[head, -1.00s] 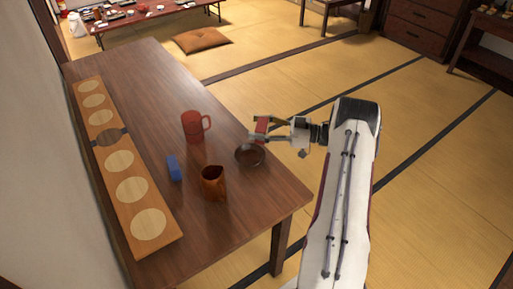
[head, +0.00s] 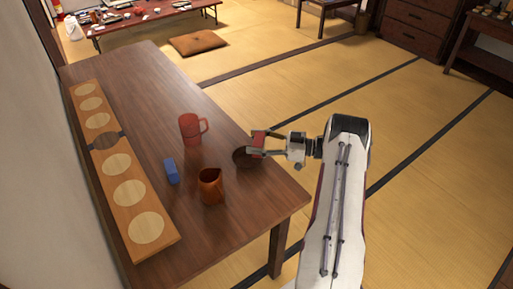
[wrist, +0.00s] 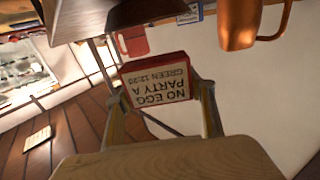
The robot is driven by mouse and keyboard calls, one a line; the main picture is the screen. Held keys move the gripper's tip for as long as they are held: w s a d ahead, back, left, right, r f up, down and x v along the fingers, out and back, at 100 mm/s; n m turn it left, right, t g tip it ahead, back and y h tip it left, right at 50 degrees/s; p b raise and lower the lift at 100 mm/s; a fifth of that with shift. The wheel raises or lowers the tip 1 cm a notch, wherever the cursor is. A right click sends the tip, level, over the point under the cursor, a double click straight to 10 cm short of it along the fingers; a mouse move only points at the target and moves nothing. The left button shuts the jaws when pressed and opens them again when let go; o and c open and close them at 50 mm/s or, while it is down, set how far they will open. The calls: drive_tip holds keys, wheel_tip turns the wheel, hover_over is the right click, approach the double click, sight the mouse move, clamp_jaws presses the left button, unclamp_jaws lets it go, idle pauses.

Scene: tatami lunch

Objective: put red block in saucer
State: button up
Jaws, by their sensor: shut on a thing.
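My gripper (head: 258,143) is shut on the red block (head: 257,138), at the right side of the saucer in the head view. The red block shows in the wrist view (wrist: 155,79) between the two fingers, with a pale printed label facing the camera. The dark brown round saucer (head: 240,159) sits near the table's right edge. The block and fingers overlap the saucer's right rim in the head view and hide part of it. The block appears to be above the saucer; I cannot tell whether it touches it.
On the wooden table (head: 130,90), a red mug (head: 189,130) stands behind and left of the saucer. A blue block (head: 171,171) lies further left, beside a long board (head: 128,205) with pale circles.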

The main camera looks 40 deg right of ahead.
drive_tip(key=shift+f, duration=1.5)
drive_tip(key=shift+f, duration=0.45)
drive_tip(key=o, duration=1.1)
drive_tip(key=shift+r, duration=0.2)
drive_tip(key=shift+r, duration=0.2)
drive_tip(key=shift+s+d+r, duration=0.1)
drive_tip(key=shift+s+d, duration=0.05)
drive_tip(key=v, duration=1.1)
drive_tip(key=shift+s+d, duration=0.2)
